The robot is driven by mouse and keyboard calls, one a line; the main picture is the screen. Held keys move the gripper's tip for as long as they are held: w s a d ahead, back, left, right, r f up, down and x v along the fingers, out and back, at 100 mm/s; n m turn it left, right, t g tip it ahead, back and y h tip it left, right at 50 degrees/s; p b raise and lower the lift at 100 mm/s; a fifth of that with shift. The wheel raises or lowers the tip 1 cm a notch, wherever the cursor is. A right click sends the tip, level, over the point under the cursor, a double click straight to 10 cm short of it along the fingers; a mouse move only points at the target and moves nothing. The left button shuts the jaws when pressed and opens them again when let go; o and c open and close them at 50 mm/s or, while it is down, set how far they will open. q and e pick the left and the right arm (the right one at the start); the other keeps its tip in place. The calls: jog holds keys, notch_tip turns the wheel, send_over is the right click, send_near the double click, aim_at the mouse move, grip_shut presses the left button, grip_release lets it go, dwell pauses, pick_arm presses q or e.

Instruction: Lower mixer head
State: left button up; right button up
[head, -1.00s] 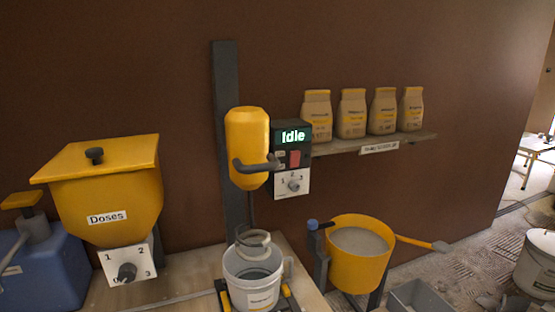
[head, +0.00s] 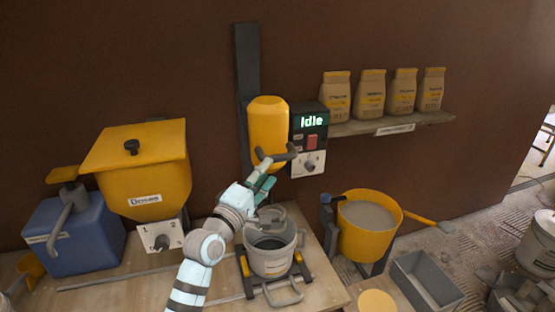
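The yellow mixer head (head: 267,125) is mounted on a dark upright column (head: 247,70) against the brown wall. Its dark handle (head: 289,152) sticks out at its lower front. A mixing paddle (head: 270,216) hangs below it, at the mouth of a white bucket (head: 271,262). My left gripper (head: 265,179) is just below the handle, with its teal fingers pointing up toward it. I cannot tell whether they touch the handle or how far apart they are. My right gripper is not in view.
A yellow hopper (head: 142,185) labelled "Doses" and a blue container (head: 75,235) stand left. A yellow tub (head: 366,243) of grey material is right, near a grey tray (head: 427,282). Several bags stand on a wall shelf (head: 435,119). The front left of the bench is mostly clear.

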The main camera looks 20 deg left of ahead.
aim_at(276, 162)
pick_arm(q)
jog(key=x, duration=0.6)
jog(key=shift+w+d+f+b, duration=0.1)
jog(key=shift+f+b, duration=0.05)
jog(key=shift+b, duration=0.25)
jog(key=shift+w+d+r, duration=0.15)
jog(key=shift+w+r, duration=0.05)
jog(key=shift+w, duration=0.35)
jog(key=shift+c, duration=0.3)
grip_shut()
